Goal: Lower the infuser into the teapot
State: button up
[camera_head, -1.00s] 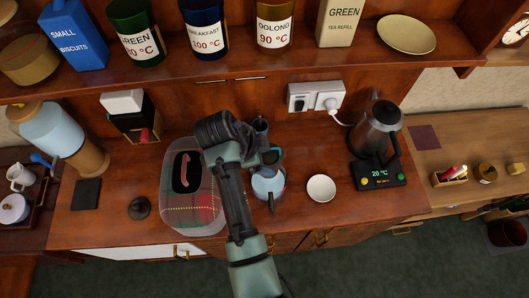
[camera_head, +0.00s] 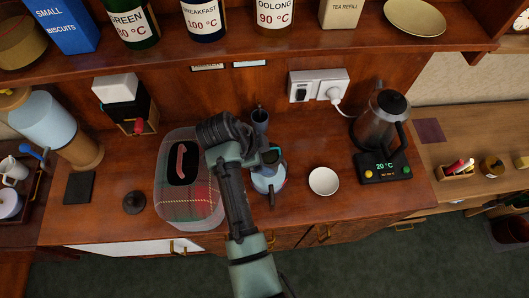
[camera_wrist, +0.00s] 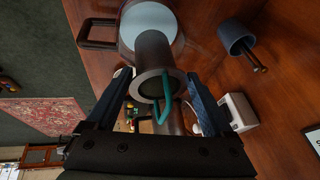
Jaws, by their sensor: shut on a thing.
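The light blue teapot (camera_head: 268,184) stands on the counter, partly behind my arm. In the wrist view the teapot (camera_wrist: 152,18) is at the top, with a dark brown handle to its left. The infuser (camera_wrist: 154,52) is a dark grey open-ended cylinder with a teal loop at its near rim. My gripper (camera_wrist: 160,84) has its two blue fingers on either side of this rim, shut on the infuser. The infuser's far end lines up over the teapot; I cannot tell whether it is inside the opening. In the head view my arm hides most of the infuser.
A clear bin with a tartan cloth (camera_head: 190,208) is left of my arm. A white bowl (camera_head: 323,181) and a kettle on its base (camera_head: 381,125) are to the right. A blue-grey cup (camera_head: 260,121) stands behind the teapot. A shelf with canisters hangs above.

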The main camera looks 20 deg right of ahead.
jog(key=o, duration=1.1)
jog(key=shift+o, duration=0.2)
jog(key=shift+r, duration=0.1)
jog(key=v, duration=1.3)
jog(key=shift+b, duration=0.35)
jog(key=shift+a, duration=0.1)
